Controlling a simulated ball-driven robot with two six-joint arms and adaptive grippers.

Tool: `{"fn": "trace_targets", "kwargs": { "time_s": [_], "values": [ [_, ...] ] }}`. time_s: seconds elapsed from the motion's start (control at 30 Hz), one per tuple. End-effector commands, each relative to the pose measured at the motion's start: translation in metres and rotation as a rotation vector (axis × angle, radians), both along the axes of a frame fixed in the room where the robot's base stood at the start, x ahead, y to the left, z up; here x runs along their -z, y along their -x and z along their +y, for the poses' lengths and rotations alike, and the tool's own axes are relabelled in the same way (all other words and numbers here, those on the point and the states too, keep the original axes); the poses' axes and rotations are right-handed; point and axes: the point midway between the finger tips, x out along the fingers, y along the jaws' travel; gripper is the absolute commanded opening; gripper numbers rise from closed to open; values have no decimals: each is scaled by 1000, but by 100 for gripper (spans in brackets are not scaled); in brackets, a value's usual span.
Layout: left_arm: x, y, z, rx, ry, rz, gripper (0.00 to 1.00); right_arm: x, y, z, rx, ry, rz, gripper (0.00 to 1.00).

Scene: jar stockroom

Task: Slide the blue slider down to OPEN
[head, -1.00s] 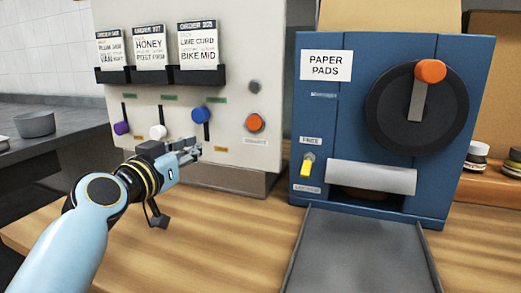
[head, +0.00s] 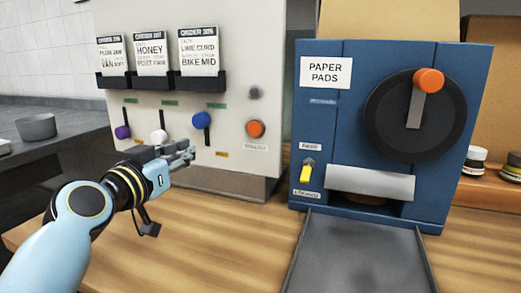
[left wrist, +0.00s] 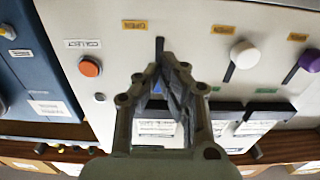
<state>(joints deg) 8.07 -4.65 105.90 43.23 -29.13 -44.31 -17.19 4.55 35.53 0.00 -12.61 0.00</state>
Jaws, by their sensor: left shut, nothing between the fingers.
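The blue slider (head: 201,120) sits at the upper end of its dark slot on the cream panel (head: 225,85). The bare slot runs below it toward an orange label (head: 222,154). In the left wrist view, which is upside down, an orange label (left wrist: 135,25) reads OPEN at the slot's end. There only a bit of blue (left wrist: 157,88) shows between my fingers, which hide the rest of the slider. My left gripper (head: 190,154) is shut and empty, below and slightly left of the blue knob in the head view, apart from it. My right gripper is out of view.
White (head: 158,137) and purple (head: 122,132) sliders stand left, low in their slots. An orange button (head: 255,128) is right of the blue slider. Order cards (head: 198,52) hang in holders above. The blue paper-pads machine (head: 310,120) with a tray (head: 350,255) stands right.

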Motion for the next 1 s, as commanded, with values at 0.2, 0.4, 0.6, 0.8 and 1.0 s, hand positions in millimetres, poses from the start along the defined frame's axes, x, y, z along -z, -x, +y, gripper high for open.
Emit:
{"fn": "trace_targets", "kwargs": {
  "time_s": [0.2,0.4,0.6,0.8,1.0],
  "values": [
    [0,24,9,0,-1,1,0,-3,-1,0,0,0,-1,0],
    [0,44,16,0,-1,1,0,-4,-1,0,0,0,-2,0],
    [0,64,24,0,-1,1,0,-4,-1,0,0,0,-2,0],
    [0,72,26,0,0,-1,0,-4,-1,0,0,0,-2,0],
    [0,72,26,0,0,-1,0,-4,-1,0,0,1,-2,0]
  ]
}}
